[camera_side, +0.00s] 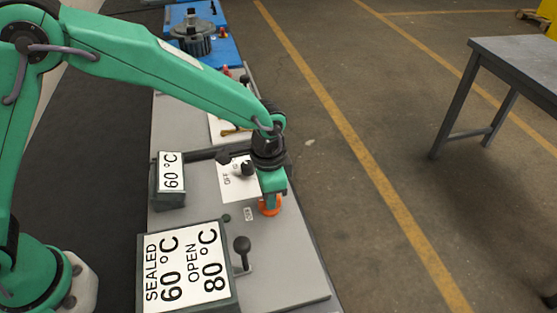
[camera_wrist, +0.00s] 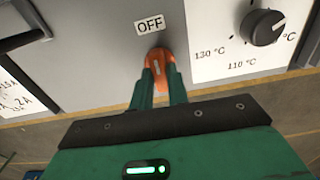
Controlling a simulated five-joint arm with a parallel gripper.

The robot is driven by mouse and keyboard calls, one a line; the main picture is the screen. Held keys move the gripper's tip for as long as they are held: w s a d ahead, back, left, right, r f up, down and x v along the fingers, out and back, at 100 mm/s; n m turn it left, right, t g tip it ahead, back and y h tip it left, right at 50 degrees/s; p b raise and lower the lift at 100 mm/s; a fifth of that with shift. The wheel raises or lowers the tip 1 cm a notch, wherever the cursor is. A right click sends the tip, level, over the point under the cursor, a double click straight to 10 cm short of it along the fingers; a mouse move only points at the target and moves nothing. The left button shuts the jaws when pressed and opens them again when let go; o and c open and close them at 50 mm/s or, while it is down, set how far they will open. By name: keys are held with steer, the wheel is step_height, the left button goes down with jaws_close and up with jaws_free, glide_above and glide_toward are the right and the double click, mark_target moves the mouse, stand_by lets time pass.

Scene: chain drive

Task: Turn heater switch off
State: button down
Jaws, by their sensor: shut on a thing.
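The heater switch is an orange rotary knob (camera_wrist: 158,60) on the grey panel, just below a white OFF label (camera_wrist: 149,25) in the wrist view. A short pale mark on the knob's face points up towards the label; its exact angle is hard to read. My gripper (camera_wrist: 159,82) is shut on the orange knob, with one green finger on each side of it. In the side view my gripper (camera_side: 268,196) reaches down onto the orange knob (camera_side: 269,209), and its fingers hide part of it. The small OFF label (camera_side: 249,214) lies left of the knob there.
A black dial (camera_wrist: 262,27) with temperature marks sits close to the right of the switch in the wrist view. A black-knobbed lever (camera_side: 242,246) and two display boxes, SEALED/OPEN (camera_side: 185,268) and 60 °C (camera_side: 170,180), stand nearby. Open floor lies right of the panel.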

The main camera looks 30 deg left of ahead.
stand_by(0.3)
steer(key=c, duration=1.4)
jaws_free()
steer(key=shift+o, duration=0.2)
steer(key=shift+r, duration=0.1)
steer(key=shift+r, duration=3.8)
